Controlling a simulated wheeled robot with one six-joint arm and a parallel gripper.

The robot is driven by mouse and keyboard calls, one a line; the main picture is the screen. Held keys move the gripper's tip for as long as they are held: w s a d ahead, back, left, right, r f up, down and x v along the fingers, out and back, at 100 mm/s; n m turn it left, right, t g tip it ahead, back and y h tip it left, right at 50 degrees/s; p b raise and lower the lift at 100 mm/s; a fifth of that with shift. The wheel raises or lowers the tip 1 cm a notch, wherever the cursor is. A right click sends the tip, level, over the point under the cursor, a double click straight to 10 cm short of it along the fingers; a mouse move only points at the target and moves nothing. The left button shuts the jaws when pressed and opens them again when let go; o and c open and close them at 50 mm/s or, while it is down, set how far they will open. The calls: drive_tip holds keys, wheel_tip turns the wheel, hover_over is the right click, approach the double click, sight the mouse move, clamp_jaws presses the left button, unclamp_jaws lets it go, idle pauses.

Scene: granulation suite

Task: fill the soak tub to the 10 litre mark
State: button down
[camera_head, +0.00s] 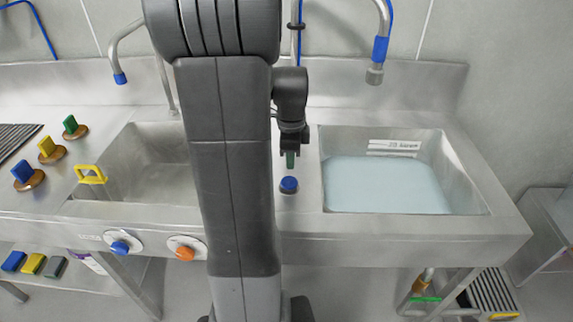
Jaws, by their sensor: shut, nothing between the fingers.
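The right basin (473,198) of the steel sink holds pale blue water (385,185) and looks like the soak tub. A white level label (393,146) is on its back wall above the water; its small text is hard to read, and I cannot make out a 10 litre mark. My gripper (290,153) is shut and empty. It points down over the strip between the basins, just behind a blue push button (288,184). A small green piece shows at its tips; I cannot tell what it belongs to. A tap with a blue collar (380,50) hangs above the back of the right basin.
The left basin (140,160) looks empty and is partly hidden by my arm; a yellow handle (90,174) is at its left edge. Green, yellow and blue knobs (47,149) stand farther left. Blue (120,247) and orange (185,252) dials are on the front panel.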

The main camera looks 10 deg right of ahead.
sight(291, 178)
wheel_tip(291, 178, up, 9)
drive_tip(key=shift+f, duration=0.15)
drive_tip(key=shift+w+d, duration=0.1)
